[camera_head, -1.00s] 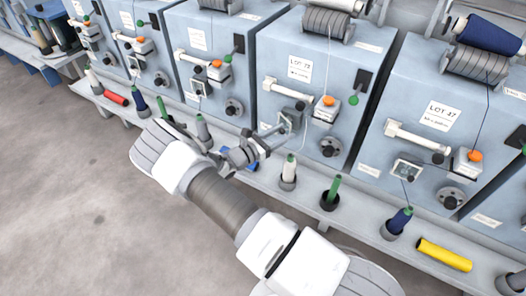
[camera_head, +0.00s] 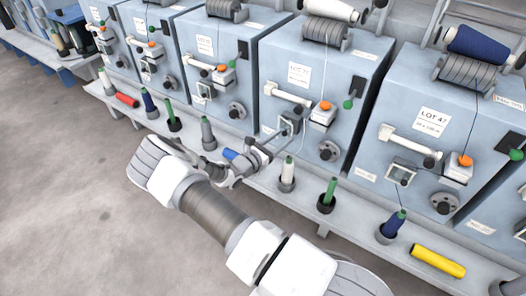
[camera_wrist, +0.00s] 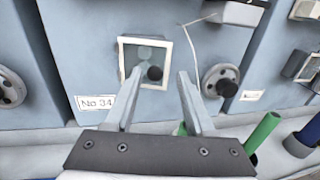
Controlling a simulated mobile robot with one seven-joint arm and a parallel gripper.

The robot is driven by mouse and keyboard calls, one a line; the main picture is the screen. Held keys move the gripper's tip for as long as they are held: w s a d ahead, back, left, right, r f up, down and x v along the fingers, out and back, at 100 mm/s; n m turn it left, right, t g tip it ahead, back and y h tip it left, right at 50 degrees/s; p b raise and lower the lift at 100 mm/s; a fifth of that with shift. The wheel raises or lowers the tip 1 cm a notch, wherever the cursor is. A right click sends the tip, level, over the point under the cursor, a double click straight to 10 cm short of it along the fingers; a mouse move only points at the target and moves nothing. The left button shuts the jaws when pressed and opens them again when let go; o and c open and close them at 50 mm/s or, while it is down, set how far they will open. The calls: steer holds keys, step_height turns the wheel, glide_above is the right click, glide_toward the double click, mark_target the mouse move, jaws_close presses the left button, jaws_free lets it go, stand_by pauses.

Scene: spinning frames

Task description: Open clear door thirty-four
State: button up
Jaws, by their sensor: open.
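The clear door (camera_wrist: 147,62) is a small square pane in a pale frame on a blue machine front, with a dark round knob (camera_wrist: 154,73) at its right side. A label (camera_wrist: 95,102) reading "No 34" sits at its lower left. The door looks shut, and a round shape shows through it. In the head view, the door (camera_head: 287,125) is partly hidden by my fingers. My gripper (camera_wrist: 161,78) is open and empty. Its two fingers point at the door, with the knob between their tips in the picture; I cannot tell whether they touch it.
A dark handwheel (camera_wrist: 222,82) is right of the door. Below runs a grey ledge with upright spools, including a white one (camera_head: 287,174) and a green one (camera_head: 328,194). Similar machines stand on both sides. The floor (camera_head: 70,190) is clear.

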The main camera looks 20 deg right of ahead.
steer(key=p+v, duration=0.1)
steer(key=v, duration=1.5)
steer(key=s+d+r+m+g+y+p, duration=0.1)
steer(key=s+d+r+m+g, duration=0.1)
steer(key=d+r+m+g, duration=0.3)
steer(key=shift+s+d+r+m+g+p, duration=0.35)
steer(key=shift+r+m, duration=0.35)
steer(key=shift+r, duration=0.5)
steer(key=shift+a, duration=0.15)
